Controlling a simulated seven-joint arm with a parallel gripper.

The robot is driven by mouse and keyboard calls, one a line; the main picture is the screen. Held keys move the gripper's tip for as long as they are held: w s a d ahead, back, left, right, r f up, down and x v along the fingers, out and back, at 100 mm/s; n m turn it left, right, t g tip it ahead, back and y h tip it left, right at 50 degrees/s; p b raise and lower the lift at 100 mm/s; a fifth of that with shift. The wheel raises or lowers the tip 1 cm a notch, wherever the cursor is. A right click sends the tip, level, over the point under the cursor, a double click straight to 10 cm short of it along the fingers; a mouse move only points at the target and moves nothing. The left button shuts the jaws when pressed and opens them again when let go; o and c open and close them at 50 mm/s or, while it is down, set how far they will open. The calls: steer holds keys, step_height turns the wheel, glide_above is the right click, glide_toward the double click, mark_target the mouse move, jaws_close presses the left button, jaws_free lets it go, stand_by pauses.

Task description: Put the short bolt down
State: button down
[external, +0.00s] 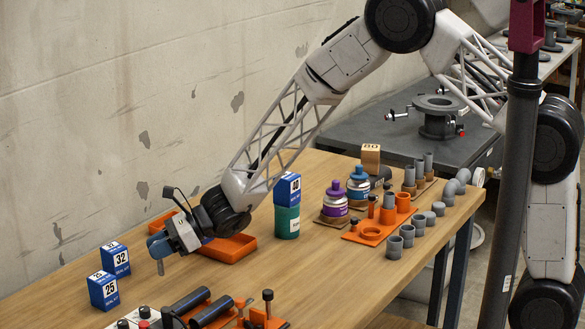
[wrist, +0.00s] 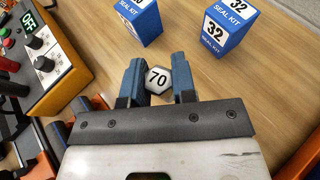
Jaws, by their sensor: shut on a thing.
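The short bolt (wrist: 158,79) has a pale hexagonal head marked 70. In the wrist view it sits between the two blue fingers of my gripper (wrist: 157,66), which is shut on it. In the external view my gripper (external: 159,246) is over the left part of the wooden table, pointing down. A grey shank (external: 160,268) hangs below the fingers, seemingly the bolt's. I cannot tell whether its lower end touches the table.
Blue seal kit boxes marked 25 (external: 103,291) and 32 (external: 115,258) stand left of my gripper. An orange tray (external: 228,248) lies behind it to the right. A control box (wrist: 45,55) and dark pipes (external: 188,301) are nearby. Bare table (external: 310,270) lies to the right.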

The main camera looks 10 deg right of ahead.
mark_target(162, 274)
steer(key=shift+f, duration=1.7)
steer(key=shift+f, duration=0.15)
steer(key=c, duration=0.9)
jaws_free()
steer(key=shift+d+r, duration=0.1)
steer(key=shift+r, duration=0.1)
steer(key=v, duration=1.1)
steer(key=shift+w+d+r, duration=0.1)
steer(key=shift+d+r, duration=0.05)
steer(key=shift+d, duration=0.2)
